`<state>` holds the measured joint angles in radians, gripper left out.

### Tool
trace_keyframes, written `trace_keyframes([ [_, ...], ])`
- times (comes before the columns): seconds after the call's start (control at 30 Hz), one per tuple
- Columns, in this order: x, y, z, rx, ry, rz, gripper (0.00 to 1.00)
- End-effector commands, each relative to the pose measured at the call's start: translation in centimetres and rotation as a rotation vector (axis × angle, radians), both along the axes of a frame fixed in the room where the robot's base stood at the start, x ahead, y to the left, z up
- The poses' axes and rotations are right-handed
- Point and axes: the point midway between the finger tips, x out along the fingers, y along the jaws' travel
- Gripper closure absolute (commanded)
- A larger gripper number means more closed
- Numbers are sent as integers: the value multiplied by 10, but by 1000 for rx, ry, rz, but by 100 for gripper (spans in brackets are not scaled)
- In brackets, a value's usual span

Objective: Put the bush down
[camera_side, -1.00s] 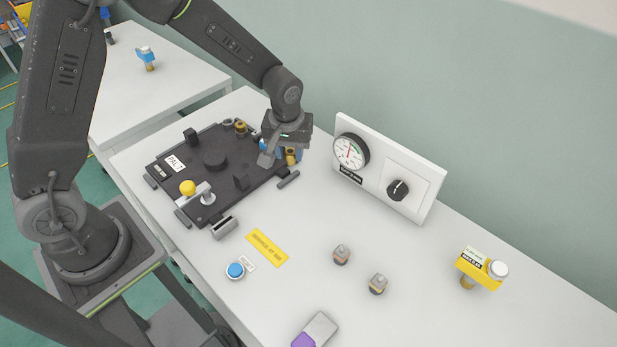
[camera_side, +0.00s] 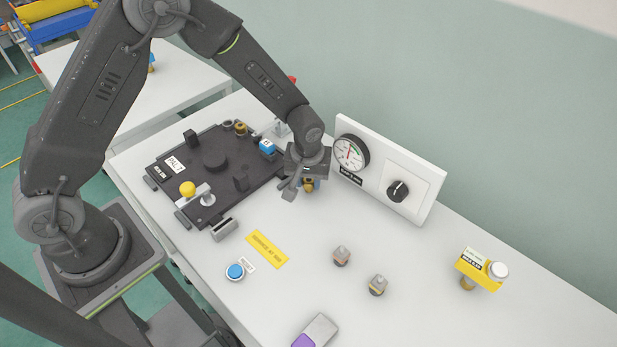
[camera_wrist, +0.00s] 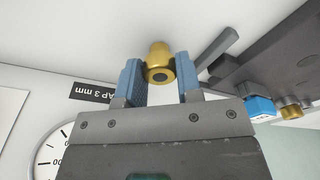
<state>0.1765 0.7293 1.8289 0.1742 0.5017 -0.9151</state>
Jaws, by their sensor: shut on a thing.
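The bush is a brass, stepped round piece (camera_wrist: 158,62) with a dark hole in its near end. In the wrist view it sits between the two blue jaws of my gripper (camera_wrist: 158,80), which is shut on it. In the side view my gripper (camera_side: 306,184) is just off the right end of the dark fixture plate, over the white table (camera_side: 330,300), in front of the gauge panel. The bush (camera_side: 309,186) shows there only in part below the jaws. I cannot tell if it touches the table.
The dark fixture plate (camera_side: 215,165) carries a blue block (camera_side: 267,147), a brass piece (camera_side: 240,127) and a yellow-knobbed clamp (camera_side: 188,188). The gauge panel (camera_side: 385,170) stands close behind my gripper. Two small capped parts (camera_side: 341,256) (camera_side: 377,285) stand forward. The table between is clear.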

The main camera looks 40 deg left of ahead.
Motion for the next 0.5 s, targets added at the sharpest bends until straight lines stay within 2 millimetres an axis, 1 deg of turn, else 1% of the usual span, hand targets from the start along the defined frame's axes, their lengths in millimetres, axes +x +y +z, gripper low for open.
trace_keyframes([
  [0.07,0,0,-3,0,0,0,100],
  [0.1,0,0,-3,0,0,0,66],
  [0.33,0,0,-3,0,0,0,44],
  [0.37,0,0,-3,0,0,0,42],
  [0.5,0,0,-3,0,1,0,42],
])
